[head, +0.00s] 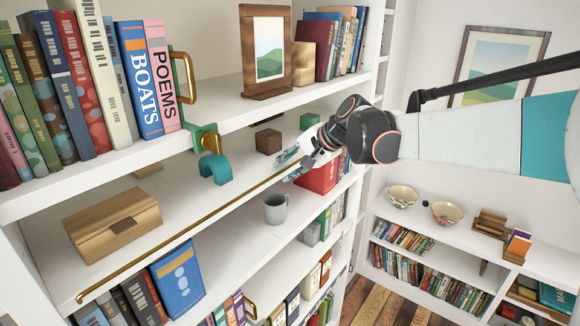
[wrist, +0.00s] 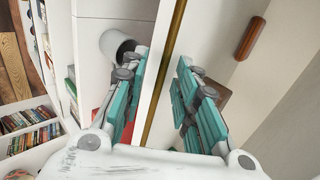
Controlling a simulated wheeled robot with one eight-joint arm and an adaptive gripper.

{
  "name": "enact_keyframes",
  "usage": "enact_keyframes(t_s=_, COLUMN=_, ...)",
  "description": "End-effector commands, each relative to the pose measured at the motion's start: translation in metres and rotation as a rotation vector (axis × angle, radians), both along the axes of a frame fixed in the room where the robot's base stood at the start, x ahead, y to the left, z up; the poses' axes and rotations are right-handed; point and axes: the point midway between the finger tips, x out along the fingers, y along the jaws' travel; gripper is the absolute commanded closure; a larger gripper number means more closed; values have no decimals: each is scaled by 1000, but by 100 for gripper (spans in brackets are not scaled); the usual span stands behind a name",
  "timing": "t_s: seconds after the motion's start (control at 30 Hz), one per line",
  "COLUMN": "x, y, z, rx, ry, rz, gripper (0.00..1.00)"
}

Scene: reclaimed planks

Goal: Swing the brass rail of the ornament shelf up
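The brass rail (head: 180,235) is a thin straight bar running along the front edge of the ornament shelf (head: 190,216), low against the board. In the wrist view the rail (wrist: 177,25) runs lengthwise between my two teal-padded fingers. My gripper (head: 289,165) is at the rail's right-hand, far part. In the wrist view my gripper (wrist: 163,85) is open, with a finger on each side of the rail and visible gaps. I cannot tell how deep the rail sits between the fingers. The rail's far end is hidden behind my gripper.
A wooden box (head: 112,222), a brown cube (head: 268,140) and a green object (head: 309,121) stand on the ornament shelf. A grey mug (head: 275,208) stands below. Books fill the other shelves.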

Motion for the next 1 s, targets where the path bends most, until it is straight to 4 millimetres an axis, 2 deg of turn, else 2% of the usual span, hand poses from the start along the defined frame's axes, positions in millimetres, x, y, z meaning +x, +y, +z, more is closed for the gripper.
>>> enact_keyframes(t_s=0.2, x=-1, y=-1, z=1, rx=0, ry=-1, rz=-1, gripper=72)
enact_keyframes(t_s=0.33, x=-5, y=-7, z=8, rx=0, ry=-1, rz=-2, gripper=72)
enact_keyframes(t_s=0.8, x=-44, y=-57, z=69, rx=0, ry=1, rz=-2, gripper=72)
enact_keyframes(t_s=1.0, x=-51, y=-67, z=81, rx=0, ry=-1, rz=-1, gripper=72)
